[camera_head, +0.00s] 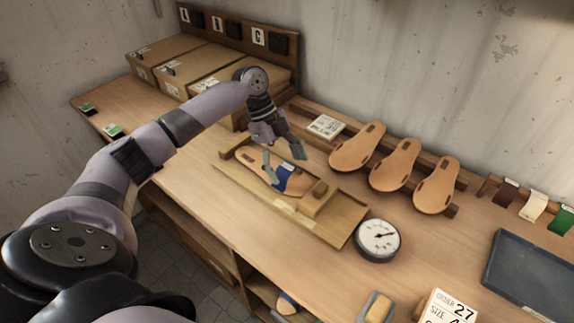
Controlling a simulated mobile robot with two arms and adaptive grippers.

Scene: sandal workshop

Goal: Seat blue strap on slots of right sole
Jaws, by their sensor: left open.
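A tan sole (256,166) lies in a wooden jig (228,185) in the middle of the bench. The blue strap (285,180) is over the sole's middle, with a small white patch at its upper edge. I cannot tell whether its ends sit in the slots. My left gripper (284,167) points down just above the strap, with its fingers open and apart on either side. The fingers partly hide the sole and the strap's upper edge. My right gripper is not in view.
Several tan soles (395,165) lean on a rack behind the jig. A round dial gauge (378,240) stands close to the jig's right end. Cardboard boxes (160,55) fill the back left. A dark tray (535,275) lies at the right.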

